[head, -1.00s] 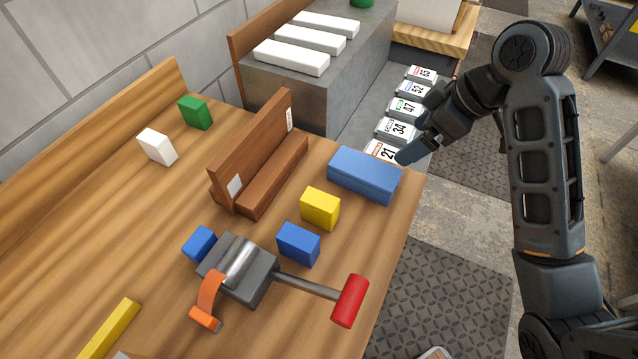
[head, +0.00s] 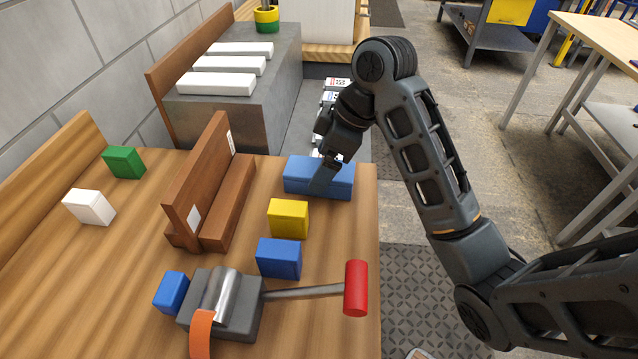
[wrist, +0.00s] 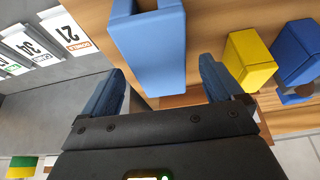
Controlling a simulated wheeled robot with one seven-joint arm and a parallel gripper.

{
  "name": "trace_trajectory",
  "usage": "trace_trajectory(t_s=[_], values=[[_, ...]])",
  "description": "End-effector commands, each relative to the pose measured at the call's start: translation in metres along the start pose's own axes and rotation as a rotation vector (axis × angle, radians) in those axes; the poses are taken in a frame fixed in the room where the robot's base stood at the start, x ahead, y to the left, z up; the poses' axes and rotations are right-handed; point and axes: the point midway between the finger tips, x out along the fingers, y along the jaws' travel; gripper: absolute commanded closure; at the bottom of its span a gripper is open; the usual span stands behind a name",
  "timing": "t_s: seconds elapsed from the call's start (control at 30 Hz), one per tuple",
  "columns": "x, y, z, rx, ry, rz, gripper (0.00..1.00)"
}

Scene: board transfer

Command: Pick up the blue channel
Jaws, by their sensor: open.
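The blue channel (head: 302,177) is a long blue block lying near the right edge of the wooden table in the head view. In the wrist view my gripper (wrist: 165,88) is open and empty, with one finger on each side of the channel's line. I cannot tell whether a finger touches it.
A yellow block (head: 288,218) and a blue block (head: 279,258) stand close in front of the channel. A brown wooden rack (head: 205,185) is to its left. A red-ended mallet (head: 356,288) lies nearer. Numbered cards (wrist: 65,35) lie beyond the table edge.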

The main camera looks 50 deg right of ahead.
Motion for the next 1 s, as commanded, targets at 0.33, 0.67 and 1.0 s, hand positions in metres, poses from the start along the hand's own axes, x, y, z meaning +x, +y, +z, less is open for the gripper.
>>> trace_trajectory(t_s=[0.33,0.67,1.0], values=[[0.026,0.0,0.0,0.001,0.0,0.0,0.06],[0.025,0.0,0.0,0.001,0.0,0.0,0.17],[0.025,0.0,0.0,0.001,0.0,0.0,0.49]])
